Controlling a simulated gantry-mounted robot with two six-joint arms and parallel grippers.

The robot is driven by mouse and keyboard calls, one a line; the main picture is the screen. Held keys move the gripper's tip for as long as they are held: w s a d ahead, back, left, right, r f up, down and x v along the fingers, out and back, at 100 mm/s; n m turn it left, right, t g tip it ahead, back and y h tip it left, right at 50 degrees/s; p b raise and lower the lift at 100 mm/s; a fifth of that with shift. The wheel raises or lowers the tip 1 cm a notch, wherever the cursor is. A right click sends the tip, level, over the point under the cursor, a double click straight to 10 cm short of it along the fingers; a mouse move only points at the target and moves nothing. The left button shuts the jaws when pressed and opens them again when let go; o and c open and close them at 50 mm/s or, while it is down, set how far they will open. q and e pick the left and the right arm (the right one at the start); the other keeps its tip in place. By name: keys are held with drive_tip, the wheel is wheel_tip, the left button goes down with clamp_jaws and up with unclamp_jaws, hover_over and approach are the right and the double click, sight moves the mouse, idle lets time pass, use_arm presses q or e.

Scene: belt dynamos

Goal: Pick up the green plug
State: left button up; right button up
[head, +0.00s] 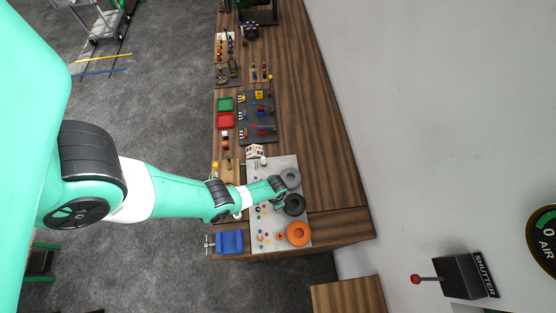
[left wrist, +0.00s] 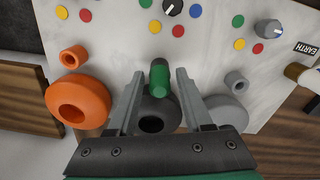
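The green plug (left wrist: 160,76) is a short cylinder with a bright green end and a darker body. In the left wrist view it stands between the two fingers of my left gripper (left wrist: 160,73), with a gap on each side. The gripper is open around it and the fingers do not appear to touch it. The plug's lower end meets a black round piece with a hole (left wrist: 152,118), partly hidden by the gripper. In the head view my left arm reaches over the pale panel (head: 262,165), and the plug cannot be made out there. My right gripper is in neither view.
An orange ring (left wrist: 78,103) and a grey ring (left wrist: 222,112) flank the black piece, each with a small matching collar above. Coloured dots and knobs (left wrist: 173,7) cover the panel.

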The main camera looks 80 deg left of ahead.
use_arm(q)
clamp_jaws()
idle(1.1)
